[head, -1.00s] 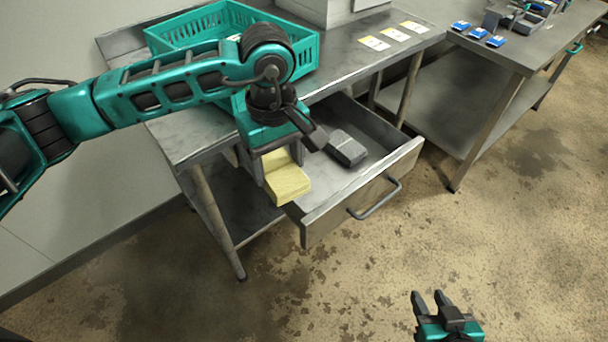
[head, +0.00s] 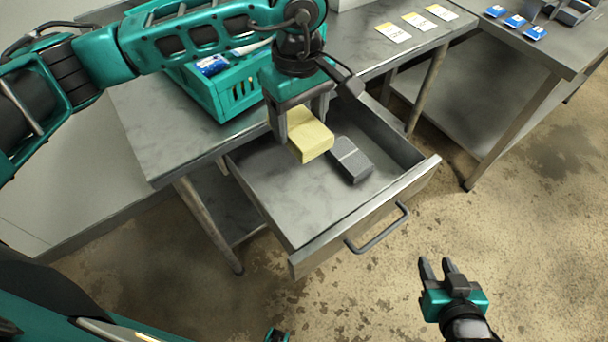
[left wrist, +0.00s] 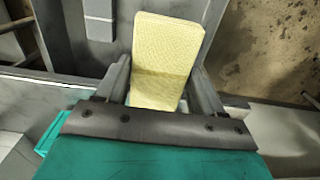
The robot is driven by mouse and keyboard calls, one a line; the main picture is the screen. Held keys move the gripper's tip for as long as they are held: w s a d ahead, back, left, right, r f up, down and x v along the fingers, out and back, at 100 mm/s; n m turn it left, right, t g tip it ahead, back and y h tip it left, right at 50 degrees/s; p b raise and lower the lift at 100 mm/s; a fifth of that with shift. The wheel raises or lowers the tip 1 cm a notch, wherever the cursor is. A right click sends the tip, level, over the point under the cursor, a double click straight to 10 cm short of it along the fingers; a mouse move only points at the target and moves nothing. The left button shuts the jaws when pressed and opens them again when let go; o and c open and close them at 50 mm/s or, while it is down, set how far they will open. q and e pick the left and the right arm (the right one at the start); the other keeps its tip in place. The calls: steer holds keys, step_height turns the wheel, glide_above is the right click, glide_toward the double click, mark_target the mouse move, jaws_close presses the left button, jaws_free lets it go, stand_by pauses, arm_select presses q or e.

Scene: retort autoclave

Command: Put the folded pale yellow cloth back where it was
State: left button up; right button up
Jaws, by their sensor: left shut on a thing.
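The folded pale yellow cloth (head: 311,141) is held between the fingers of my left gripper (head: 303,120), above the open drawer (head: 290,205). In the left wrist view the cloth (left wrist: 165,60) sticks out from between the two fingers. A dark grey block (head: 350,160) lies in the drawer, just right of the cloth in the head view; it also shows in the left wrist view (left wrist: 99,20). I cannot tell how far the cloth is above the drawer floor. My right gripper (head: 440,272) is away over the floor at the lower right, its fingers apart with nothing between them.
The drawer's front panel with its bar handle (head: 378,228) sticks out from the metal table (head: 150,130). A teal crate (head: 215,95) with a blue-and-white item stands on the table. Cards (head: 393,32) lie at the table's right. The drawer's front left floor is bare.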

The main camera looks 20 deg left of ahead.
arm_select(q)
steer(key=f, duration=1.4)
steer(key=shift+s, duration=0.2)
steer(key=shift+f, duration=2.45)
arm_select(e)
steer(key=shift+s+f, duration=0.25)
steer(key=shift+s, duration=0.1)
arm_select(q)
steer(key=shift+f+b, duration=0.2)
steer(key=shift+b, duration=0.1)
steer(key=o, duration=1)
arm_select(e)
steer(key=shift+f, duration=0.15)
